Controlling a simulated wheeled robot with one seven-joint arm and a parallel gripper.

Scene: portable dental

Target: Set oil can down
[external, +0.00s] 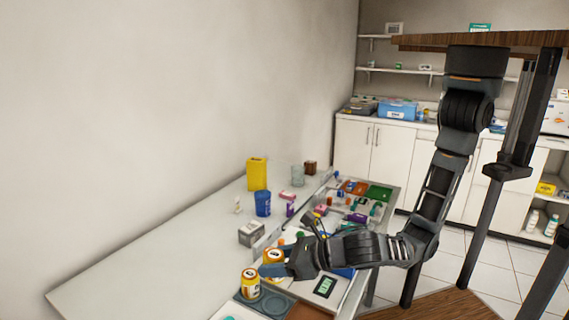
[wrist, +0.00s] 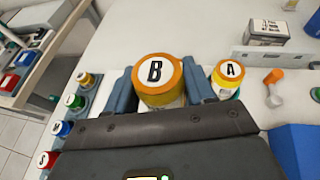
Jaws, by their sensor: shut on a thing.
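A yellow can with an orange-rimmed lid marked B (wrist: 155,72) is between the two fingers of my gripper (wrist: 158,88). I take it as the oil can. In the external view my gripper (external: 276,268) is shut on this can (external: 274,256), with one blue-grey finger across its lower front. The can looks upright and raised above the work surface; the exact gap beneath it is hidden. A similar, smaller-looking can marked A (wrist: 229,72) stands just beyond and to the right in the wrist view, and left of my gripper in the external view (external: 250,282).
A grey holder with round wells (external: 273,304) lies below my gripper. A grey box (external: 252,233), blue cup (external: 263,203) and yellow container (external: 257,174) stand farther back. Lettered small bottles (wrist: 62,130) line the wrist view's left. The white tabletop (external: 160,265) on the left is clear.

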